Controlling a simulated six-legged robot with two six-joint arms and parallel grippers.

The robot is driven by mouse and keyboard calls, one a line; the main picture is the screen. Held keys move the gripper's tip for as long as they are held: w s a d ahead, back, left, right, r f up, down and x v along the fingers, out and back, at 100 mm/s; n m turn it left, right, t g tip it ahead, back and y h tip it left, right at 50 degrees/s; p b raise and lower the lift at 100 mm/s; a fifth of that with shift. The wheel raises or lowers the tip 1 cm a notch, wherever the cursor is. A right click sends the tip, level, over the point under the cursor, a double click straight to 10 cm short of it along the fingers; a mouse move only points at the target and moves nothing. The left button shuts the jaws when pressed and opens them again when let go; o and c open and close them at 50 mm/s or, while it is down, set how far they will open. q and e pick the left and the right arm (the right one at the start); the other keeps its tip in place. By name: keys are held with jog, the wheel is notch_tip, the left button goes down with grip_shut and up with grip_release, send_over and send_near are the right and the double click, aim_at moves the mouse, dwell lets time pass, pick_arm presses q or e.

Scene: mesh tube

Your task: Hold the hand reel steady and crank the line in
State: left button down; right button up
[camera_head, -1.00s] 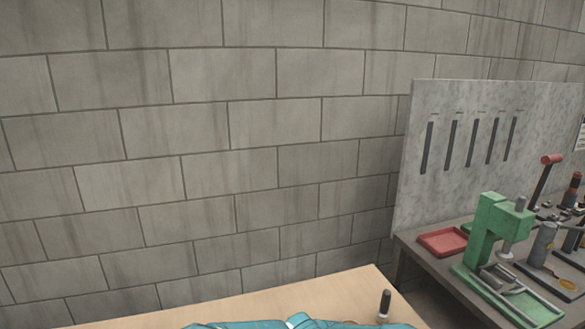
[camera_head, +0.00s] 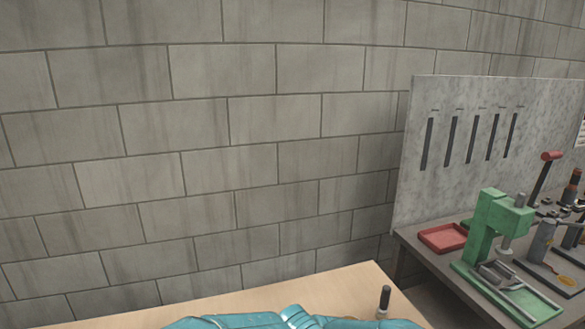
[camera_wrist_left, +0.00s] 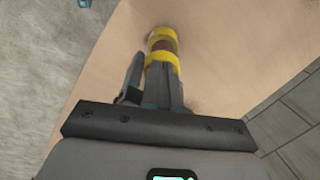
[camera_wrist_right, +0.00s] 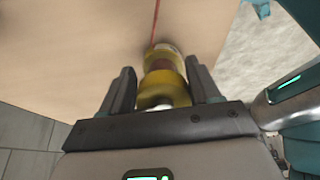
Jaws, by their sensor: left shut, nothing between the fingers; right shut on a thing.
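The hand reel, with yellow flanges and a reddish-brown middle, lies on the pale wooden table. It shows in the right wrist view (camera_wrist_right: 162,85) and in the left wrist view (camera_wrist_left: 163,58). My right gripper (camera_wrist_right: 160,66) has one finger on each side of the near yellow flange and is shut on the reel. A thin red line (camera_wrist_right: 155,22) runs from the reel across the table. My left gripper (camera_wrist_left: 149,62) is shut and empty, its fingertips close beside the reel's near end. The crank knob cannot be made out in the wrist views. The head view hides the reel.
An upright black peg (camera_head: 384,302) stands near the right of the wooden table (camera_head: 345,283). A side bench at right holds a red tray (camera_head: 442,237), a green press (camera_head: 492,225) and other tools. A block wall (camera_head: 200,140) stands behind.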

pick_arm(q)
jog(key=shift+w+a+r, duration=0.1)
jog(key=shift+w+a, duration=0.6)
jog(key=shift+w, duration=0.05)
jog(key=shift+w+a, duration=0.1)
jog(key=shift+w, duration=0.1)
dwell(0.4)
jog(key=shift+s+a+r, duration=0.15)
jog(key=shift+a, duration=0.15)
notch_tip(320, 180, up, 6)
jog(key=d, duration=0.2)
jog(key=shift+w, duration=0.4)
